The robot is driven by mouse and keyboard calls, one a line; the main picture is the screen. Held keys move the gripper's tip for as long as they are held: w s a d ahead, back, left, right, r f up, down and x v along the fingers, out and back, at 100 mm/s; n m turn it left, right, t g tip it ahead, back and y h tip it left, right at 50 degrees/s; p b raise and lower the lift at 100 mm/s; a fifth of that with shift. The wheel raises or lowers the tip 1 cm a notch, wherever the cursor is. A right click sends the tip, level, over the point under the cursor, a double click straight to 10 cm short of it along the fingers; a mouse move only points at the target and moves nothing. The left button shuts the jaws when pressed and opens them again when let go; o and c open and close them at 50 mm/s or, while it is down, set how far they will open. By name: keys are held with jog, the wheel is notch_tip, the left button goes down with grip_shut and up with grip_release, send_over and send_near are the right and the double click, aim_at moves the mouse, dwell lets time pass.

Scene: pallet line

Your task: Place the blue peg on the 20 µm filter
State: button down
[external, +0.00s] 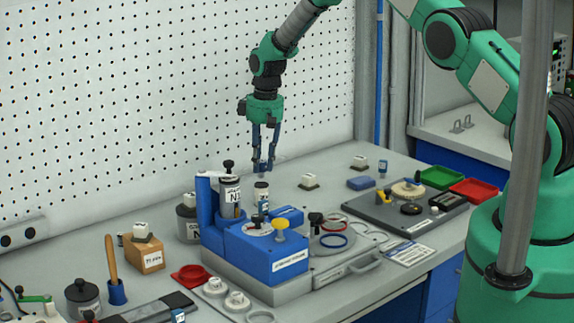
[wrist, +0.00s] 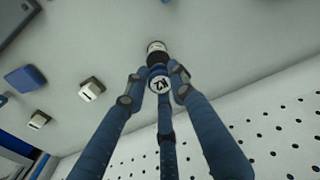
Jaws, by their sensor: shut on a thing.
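My gripper (external: 264,166) hangs above the workbench. Its three blue fingers (wrist: 160,90) are closed around a small piece with a round white lettered top (wrist: 159,85); its side looks blue, so I take it for the blue peg. The fingers hide most of it. A small vial with a dark cap and pale label (external: 262,195) stands just below in the external view. I cannot read any 20 µm marking, so I cannot tell which piece is the filter.
A blue station (external: 275,262) with a yellow knob stands in front of my gripper, carrying a labelled cylinder (external: 230,197). Green (external: 441,178) and red (external: 474,190) trays lie at the right. A perforated wall (external: 130,110) runs behind. Some bare bench lies right of the gripper.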

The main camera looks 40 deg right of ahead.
aim_at(264, 161)
jog(key=shift+f, duration=0.85)
jog(key=shift+f, duration=0.2)
jog(key=c, duration=1.5)
grip_release()
jog(key=shift+r, duration=0.1)
jog(key=shift+o, duration=0.2)
notch_tip(264, 161, up, 12)
jog(key=b, duration=0.1)
jog(key=shift+s+d, duration=0.2)
jog(key=shift+s, duration=0.2)
jog(key=shift+r, duration=0.2)
